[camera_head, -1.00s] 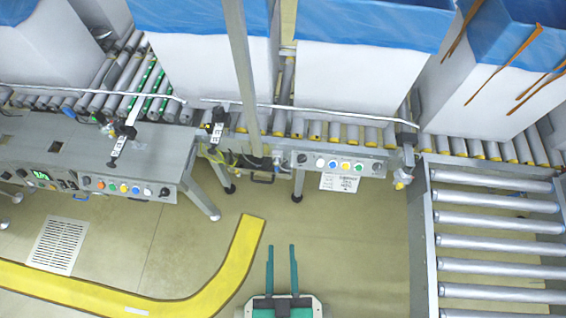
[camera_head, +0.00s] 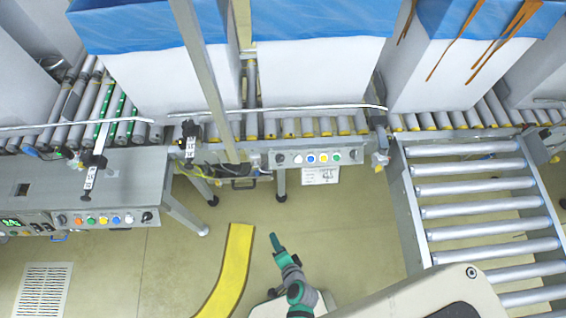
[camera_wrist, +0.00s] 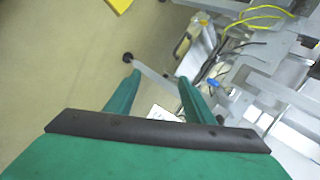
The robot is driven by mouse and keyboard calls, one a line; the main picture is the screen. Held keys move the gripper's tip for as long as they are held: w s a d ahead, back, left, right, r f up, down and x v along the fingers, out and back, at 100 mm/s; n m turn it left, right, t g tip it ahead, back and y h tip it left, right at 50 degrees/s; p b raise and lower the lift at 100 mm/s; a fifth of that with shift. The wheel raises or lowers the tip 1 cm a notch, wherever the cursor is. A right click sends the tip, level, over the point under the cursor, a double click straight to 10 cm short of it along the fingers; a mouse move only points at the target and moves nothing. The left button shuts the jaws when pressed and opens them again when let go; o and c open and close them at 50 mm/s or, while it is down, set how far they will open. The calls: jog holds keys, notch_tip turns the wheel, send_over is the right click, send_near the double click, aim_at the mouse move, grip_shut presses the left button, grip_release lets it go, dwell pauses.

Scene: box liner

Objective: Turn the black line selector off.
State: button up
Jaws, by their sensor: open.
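Two button panels carry black knobs that could be the line selector; labels are too small to read. The middle panel (camera_head: 318,157) has a black knob at its left end (camera_head: 279,158) and one at its right end (camera_head: 352,155), with coloured buttons between. The left panel (camera_head: 105,220) also has black knobs at its left (camera_head: 62,219) and right (camera_head: 147,216). Knob positions are not legible. My gripper (camera_head: 275,243) is low over the floor, in front of and below the middle panel, touching nothing. In the wrist view my gripper (camera_wrist: 160,79) has its green fingers apart and empty.
Roller conveyors with white, blue-topped boxes (camera_head: 320,75) run behind the panels. A roller section (camera_head: 470,190) stands at right. A grey post (camera_head: 205,80) rises left of the middle panel. Yellow floor tape (camera_head: 228,270) and bare floor lie in front. Cables (camera_wrist: 255,20) show in the wrist view.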

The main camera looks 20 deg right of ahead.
jog(key=w+d+f+m+y, duration=0.2)
jog(key=w+f+m, duration=0.15)
jog(key=w, duration=0.25)
jog(key=m+t+y, duration=0.4)
jog(key=m+t, duration=0.3)
send_near(281, 161)
jog(key=x, duration=0.8)
jog(key=shift+w+a+f, duration=0.1)
jog(key=shift+w, duration=0.2)
jog(key=c, duration=1)
jog(key=shift+c, duration=0.2)
